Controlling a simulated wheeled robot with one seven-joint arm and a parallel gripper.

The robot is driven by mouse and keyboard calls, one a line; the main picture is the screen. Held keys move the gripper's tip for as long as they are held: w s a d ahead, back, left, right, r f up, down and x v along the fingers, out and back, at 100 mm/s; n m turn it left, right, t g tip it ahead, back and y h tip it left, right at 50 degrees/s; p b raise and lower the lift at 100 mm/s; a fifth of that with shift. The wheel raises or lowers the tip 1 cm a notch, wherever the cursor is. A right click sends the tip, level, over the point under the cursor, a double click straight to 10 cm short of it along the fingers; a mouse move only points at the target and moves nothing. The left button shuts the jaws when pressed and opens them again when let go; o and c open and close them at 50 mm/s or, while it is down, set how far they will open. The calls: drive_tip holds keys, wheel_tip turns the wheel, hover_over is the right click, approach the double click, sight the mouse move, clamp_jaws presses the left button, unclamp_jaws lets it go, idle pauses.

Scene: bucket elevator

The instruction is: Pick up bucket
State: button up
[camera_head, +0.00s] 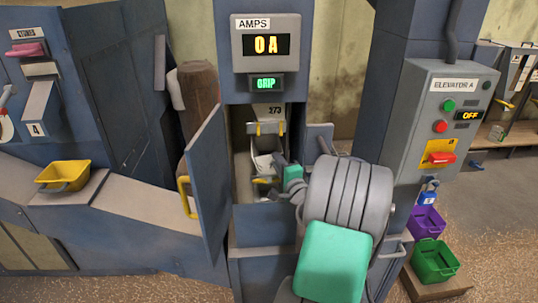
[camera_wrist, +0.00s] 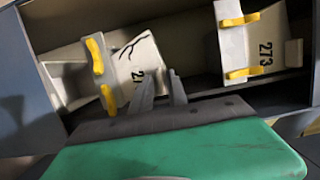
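Two pale elevator buckets hang in the open housing. The upper one (camera_head: 268,111), marked 273, is at the right in the wrist view (camera_wrist: 268,45). The lower one (camera_head: 266,145) is at the left in the wrist view (camera_wrist: 135,66), with a dark crack-like line and a partly hidden number. Each has yellow clips on its rim. My gripper (camera_wrist: 160,77) has its fingers apart, pointing into the opening beside the cracked bucket; contact cannot be told. In the head view, my arm hides part of the opening. Loose yellow (camera_head: 64,176), purple (camera_head: 427,222) and green (camera_head: 435,261) buckets sit outside.
A blue door (camera_head: 207,180) with a yellow handle stands open left of the opening. A smaller panel (camera_head: 319,141) is at its right. The display (camera_head: 266,44) reads 0 A and GRIP. The ELEVATOR A box (camera_head: 441,117) shows OFF.

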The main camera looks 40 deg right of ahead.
clamp_jaws()
drive_tip(key=shift+r, duration=0.2)
